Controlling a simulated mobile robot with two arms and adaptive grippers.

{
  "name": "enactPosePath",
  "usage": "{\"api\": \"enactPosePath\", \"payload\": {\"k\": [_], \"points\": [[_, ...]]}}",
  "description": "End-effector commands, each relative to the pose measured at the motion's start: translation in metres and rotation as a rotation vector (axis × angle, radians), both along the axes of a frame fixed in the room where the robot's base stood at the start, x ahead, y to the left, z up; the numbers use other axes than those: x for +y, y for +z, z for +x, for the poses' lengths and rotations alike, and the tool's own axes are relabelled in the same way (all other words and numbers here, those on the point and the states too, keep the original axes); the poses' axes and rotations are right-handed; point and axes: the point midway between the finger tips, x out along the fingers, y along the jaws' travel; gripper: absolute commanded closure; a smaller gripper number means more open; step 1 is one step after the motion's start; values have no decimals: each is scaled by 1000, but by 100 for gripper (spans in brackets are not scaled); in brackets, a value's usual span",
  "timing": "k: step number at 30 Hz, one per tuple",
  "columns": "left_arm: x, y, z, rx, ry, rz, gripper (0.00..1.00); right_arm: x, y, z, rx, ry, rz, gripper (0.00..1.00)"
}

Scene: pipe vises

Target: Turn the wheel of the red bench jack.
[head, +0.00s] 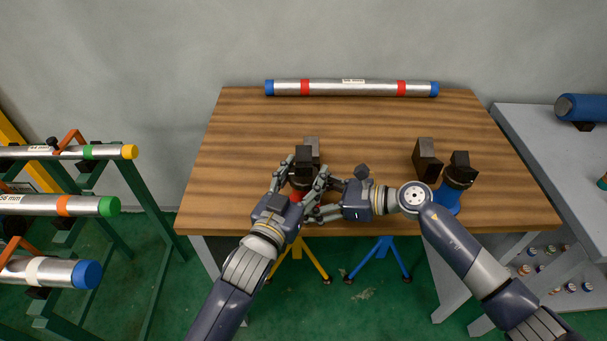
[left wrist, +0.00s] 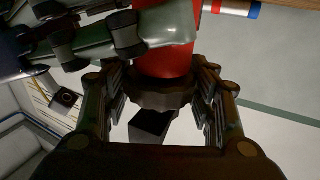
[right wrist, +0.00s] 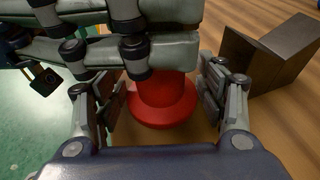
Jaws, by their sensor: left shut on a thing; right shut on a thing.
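The red bench jack stands near the table's front edge, mostly hidden by my grippers in the head view; its black top blocks (head: 304,160) show above them. My left gripper (head: 298,182) closes around the jack's upper part. In the left wrist view its fingers flank the dark wheel (left wrist: 160,97) under the red body (left wrist: 165,62), as pictured. My right gripper (head: 322,197) comes from the right, lower down. In the right wrist view its fingers (right wrist: 160,85) sit on either side of the jack's red column, above its round red base (right wrist: 162,112). The exact finger contacts are partly hidden.
A blue jack (head: 447,195) stands to the right, beside a dark V-block (head: 426,160). A steel pipe (head: 352,88) with red bands and blue ends lies along the table's back. A pipe rack (head: 60,205) stands left. The table's middle (head: 360,130) is clear.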

Motion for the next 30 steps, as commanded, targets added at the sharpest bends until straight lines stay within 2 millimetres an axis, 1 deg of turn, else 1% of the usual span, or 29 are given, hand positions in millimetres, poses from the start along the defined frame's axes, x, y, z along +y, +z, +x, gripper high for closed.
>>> {"api": "enactPosePath", "payload": {"k": [7,18,19,20,21,22,30], "points": [[-1,2,0,0,75,-6,71,1,0,-1,1,4,0,48],[0,1,0,-1,85,-1,71,1,0,-1,1,4,0,48],[0,1,0,0,85,0,45,1,0,-1,1,4,0,48],[0,1,0,0,85,0,38,1,0,-1,1,4,0,48],[0,1,0,0,85,0,29,1,0,-1,1,3,0,48],[0,1,0,0,85,0,26,1,0,-1,1,3,0,48],[1,0,0,2,85,1,26,1,0,-1,2,3,1,48]]}}
